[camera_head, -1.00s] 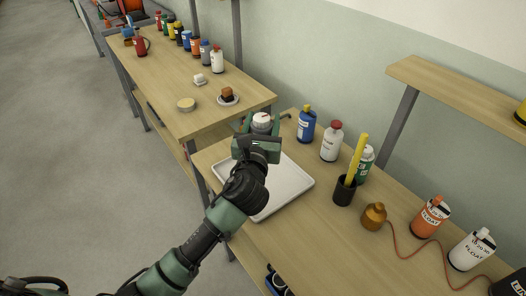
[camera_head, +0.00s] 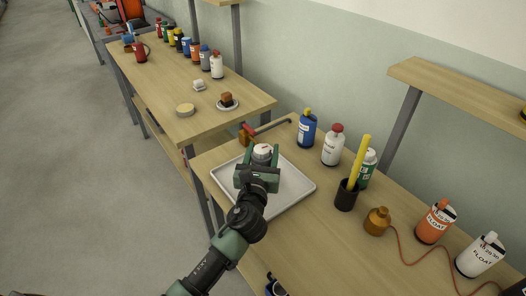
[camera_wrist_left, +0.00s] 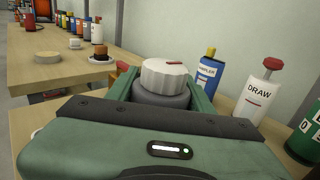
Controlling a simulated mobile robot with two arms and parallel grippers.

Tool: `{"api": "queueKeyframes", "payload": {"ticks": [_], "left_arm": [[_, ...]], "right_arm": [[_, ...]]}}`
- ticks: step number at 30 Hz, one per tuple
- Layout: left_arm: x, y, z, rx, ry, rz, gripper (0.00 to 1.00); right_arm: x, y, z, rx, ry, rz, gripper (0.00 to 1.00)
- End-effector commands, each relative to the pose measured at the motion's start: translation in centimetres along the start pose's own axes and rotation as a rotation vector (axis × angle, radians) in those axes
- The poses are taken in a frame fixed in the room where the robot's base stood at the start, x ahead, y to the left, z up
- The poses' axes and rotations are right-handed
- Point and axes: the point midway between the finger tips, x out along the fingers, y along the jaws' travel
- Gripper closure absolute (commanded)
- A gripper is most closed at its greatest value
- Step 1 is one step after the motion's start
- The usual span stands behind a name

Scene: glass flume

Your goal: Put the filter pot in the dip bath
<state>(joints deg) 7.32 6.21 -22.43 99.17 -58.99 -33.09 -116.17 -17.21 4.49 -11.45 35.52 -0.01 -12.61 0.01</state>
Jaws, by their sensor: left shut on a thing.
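My left gripper (camera_head: 262,160) is shut on a grey pot with a ribbed white lid (camera_head: 262,149), which I take to be the filter pot. The left wrist view shows the pot (camera_wrist_left: 163,95) upright between the green fingers, with a red mark on its lid. In the head view the gripper and pot are over a shallow white tray (camera_head: 293,189), the likely dip bath. The gap between pot and tray is hidden by the gripper. My right gripper is not in view.
Behind the tray lies a red-and-brown piece with a dark rod (camera_head: 270,129). A blue bottle (camera_head: 307,130), a white bottle (camera_head: 332,146) and a black cup (camera_head: 346,195) with a yellow stick stand to the right. A second table (camera_head: 150,80) stands beyond.

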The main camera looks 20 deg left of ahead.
Motion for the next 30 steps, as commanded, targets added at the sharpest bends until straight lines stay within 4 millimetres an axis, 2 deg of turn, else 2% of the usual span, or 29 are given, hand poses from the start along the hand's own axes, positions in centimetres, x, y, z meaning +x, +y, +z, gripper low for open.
{"api": "queueKeyframes", "payload": {"ticks": [2,3,4,5,17,20,30], "left_arm": [[0.0,0.0,-0.3,0.001,-0.001,0.0,0.95],[0.0,0.0,-0.2,0.001,0.0,0.0,0.37],[0.0,0.0,-0.2,0.001,0.0,0.0,0.29],[0.0,0.0,-0.2,0.001,0.0,0.0,0.27],[-0.4,0.0,0.0,0.0,0.002,-0.001,0.27],[-1.9,0.0,-0.1,0.001,0.002,0.0,0.27],[-9.1,0.0,-0.1,0.0,0.003,-0.001,0.27]], "right_arm": [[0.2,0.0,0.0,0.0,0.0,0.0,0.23],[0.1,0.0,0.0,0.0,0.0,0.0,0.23],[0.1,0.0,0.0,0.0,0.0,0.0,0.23],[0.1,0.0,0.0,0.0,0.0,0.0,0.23],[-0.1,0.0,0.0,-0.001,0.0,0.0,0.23],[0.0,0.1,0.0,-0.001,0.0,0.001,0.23],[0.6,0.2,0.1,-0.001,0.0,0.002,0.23]]}}
